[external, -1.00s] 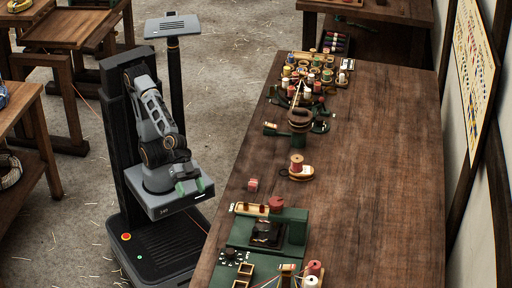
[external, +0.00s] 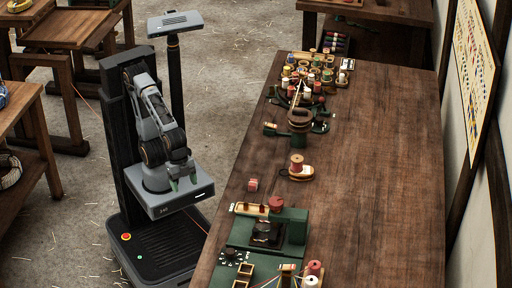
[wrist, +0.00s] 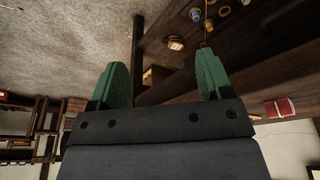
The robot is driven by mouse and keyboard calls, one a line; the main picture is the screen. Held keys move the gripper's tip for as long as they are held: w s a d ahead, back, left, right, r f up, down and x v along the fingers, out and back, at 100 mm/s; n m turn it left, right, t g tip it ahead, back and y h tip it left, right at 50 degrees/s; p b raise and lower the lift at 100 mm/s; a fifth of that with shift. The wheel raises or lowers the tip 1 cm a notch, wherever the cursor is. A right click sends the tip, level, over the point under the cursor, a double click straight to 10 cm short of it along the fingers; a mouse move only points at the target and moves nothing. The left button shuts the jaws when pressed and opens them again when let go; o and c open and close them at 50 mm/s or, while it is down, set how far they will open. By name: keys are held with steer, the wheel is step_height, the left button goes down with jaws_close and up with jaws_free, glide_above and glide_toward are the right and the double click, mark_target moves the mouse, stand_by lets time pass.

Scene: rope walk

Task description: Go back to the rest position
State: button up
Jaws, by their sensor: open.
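The wrist view is tilted, with the floor at upper left and the bench's dark wood at upper right.
A wooden table (external: 20,125) is at the left. The straw-strewn floor (external: 225,85) is open.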

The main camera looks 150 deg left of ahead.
step_height(320, 180, up, 22)
steer(key=p, duration=2)
steer(key=shift+a+t, duration=0.4)
steer(key=shift+f, duration=0.1)
